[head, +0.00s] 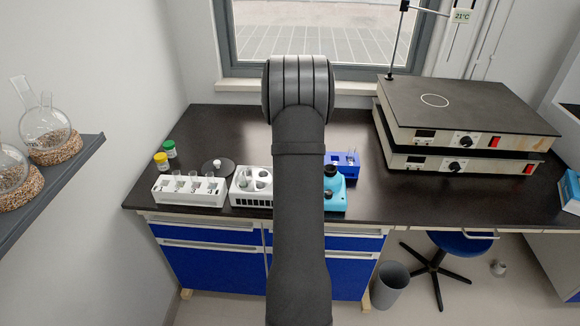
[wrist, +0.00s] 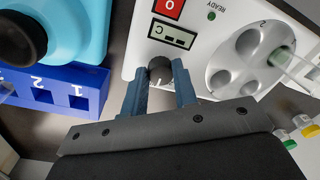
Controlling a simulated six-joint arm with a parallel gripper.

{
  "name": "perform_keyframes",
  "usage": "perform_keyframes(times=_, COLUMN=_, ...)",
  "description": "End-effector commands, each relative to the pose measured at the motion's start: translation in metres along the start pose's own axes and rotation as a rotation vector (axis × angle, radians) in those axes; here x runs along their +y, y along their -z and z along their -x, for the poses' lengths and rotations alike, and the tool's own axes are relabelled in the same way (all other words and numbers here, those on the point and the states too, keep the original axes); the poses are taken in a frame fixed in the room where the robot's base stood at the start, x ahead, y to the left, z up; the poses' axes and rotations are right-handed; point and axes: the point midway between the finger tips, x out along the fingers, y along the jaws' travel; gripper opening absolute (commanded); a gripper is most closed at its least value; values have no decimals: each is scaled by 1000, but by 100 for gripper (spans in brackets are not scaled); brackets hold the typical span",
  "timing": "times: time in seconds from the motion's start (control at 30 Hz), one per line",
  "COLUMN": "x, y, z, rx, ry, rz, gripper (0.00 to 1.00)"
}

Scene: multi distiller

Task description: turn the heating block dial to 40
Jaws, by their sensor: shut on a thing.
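The white heating block (wrist: 190,50) fills the upper right of the wrist view. It carries a round plate with several wells, a red switch (wrist: 168,8) and a small display (wrist: 173,34) that I cannot read. Its black dial (wrist: 159,68) is on the front, below the display in the picture. My gripper (wrist: 160,77) is shut on the dial, one blue finger on each side of it. The dial's pointer and scale are too small or hidden to read. In the head view the heating block (head: 240,184) is partly behind my arm, and my gripper is hidden.
A turquoise device (head: 335,190) and a blue numbered rack (head: 350,160) stand close beside the block; the rack also shows in the wrist view (wrist: 95,92). A white tube rack (head: 190,192) is on the left. Stacked hotplates (head: 460,110) are on the right.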

Motion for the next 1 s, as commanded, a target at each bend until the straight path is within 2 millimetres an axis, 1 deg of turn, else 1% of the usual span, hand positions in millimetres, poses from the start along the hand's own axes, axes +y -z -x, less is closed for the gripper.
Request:
perform_keyframes(times=0.3, x=0, y=1, z=1, rx=3, ry=-1, rz=-1, gripper=4)
perform_keyframes(times=0.33, x=0, y=1, z=1, rx=3, ry=-1, rz=-1, gripper=30)
perform_keyframes(times=0.4, x=0, y=1, z=1, rx=3, ry=-1, rz=0, gripper=44)
perform_keyframes(times=0.43, x=0, y=1, z=1, rx=3, ry=-1, rz=0, gripper=48)
perform_keyframes(times=0.77, x=0, y=0, z=3, rx=2, ry=-1, rz=0, gripper=48)
perform_keyframes(times=0.87, x=0, y=1, z=13, rx=3, ry=-1, rz=0, gripper=48)
perform_keyframes(times=1.0, x=0, y=1, z=40, rx=5, ry=-2, rz=0, gripper=48)
